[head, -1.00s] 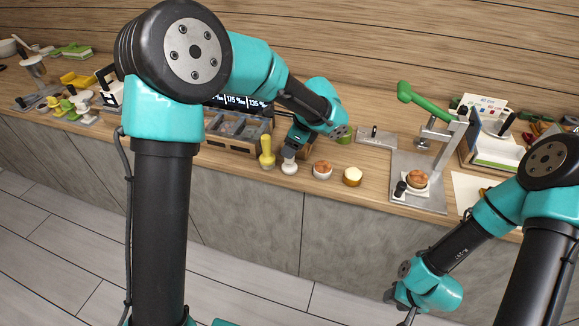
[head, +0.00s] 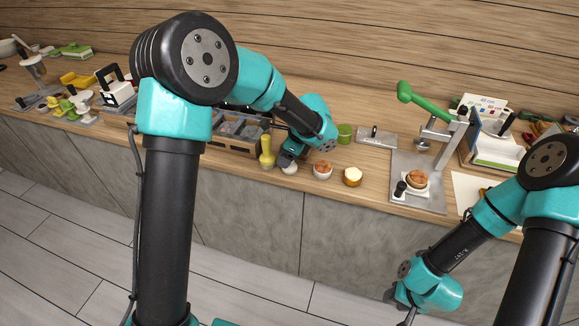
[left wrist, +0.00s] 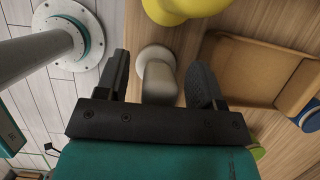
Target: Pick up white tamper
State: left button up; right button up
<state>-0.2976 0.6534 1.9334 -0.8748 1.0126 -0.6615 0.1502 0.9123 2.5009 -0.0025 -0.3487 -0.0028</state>
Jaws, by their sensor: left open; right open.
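The white tamper (left wrist: 157,70) stands on the wooden counter, seen from above in the left wrist view. Its pale handle points toward my gripper and its round base is beyond it. In the head view only the white base of the tamper (head: 289,168) shows; my gripper hides the rest. My left gripper (left wrist: 160,75) is open, with one dark finger on each side of the tamper's handle and gaps still visible. In the head view my left gripper (head: 289,157) is low over the tamper. My right gripper (head: 405,312) is below the counter front, at the bottom of the view.
A yellow tamper (head: 267,154) stands close left of the white one. A small bowl with orange filling (head: 323,170) and a yellow-topped cup (head: 352,177) stand to the right. A green cup (head: 345,133) is behind. A press with a green lever (head: 424,107) stands further right.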

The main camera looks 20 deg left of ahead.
pick_arm(q)
grip_shut()
dwell(0.7)
